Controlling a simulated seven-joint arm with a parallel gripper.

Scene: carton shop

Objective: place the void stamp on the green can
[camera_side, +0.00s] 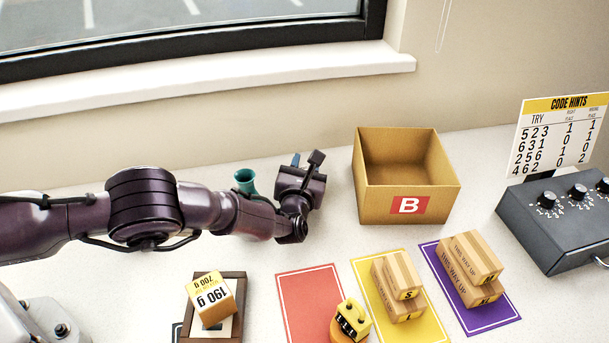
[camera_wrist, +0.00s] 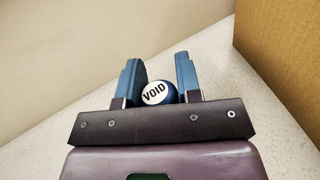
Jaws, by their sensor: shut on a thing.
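The void stamp (camera_wrist: 157,93) has a round blue top with a white label reading VOID. It sits between the two blue fingers of my gripper (camera_wrist: 158,66) in the wrist view, and the gripper is shut on it. In the side view the stamp is hidden behind my wrist, and only a bit of blue finger (camera_side: 295,159) shows. A teal-green flared rim (camera_side: 244,175) shows behind my arm. Its lower part is hidden, so I cannot tell whether it is the green can. No other green can is visible.
Cartons stand on yellow (camera_side: 430,325) and purple (camera_side: 500,318) mats.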

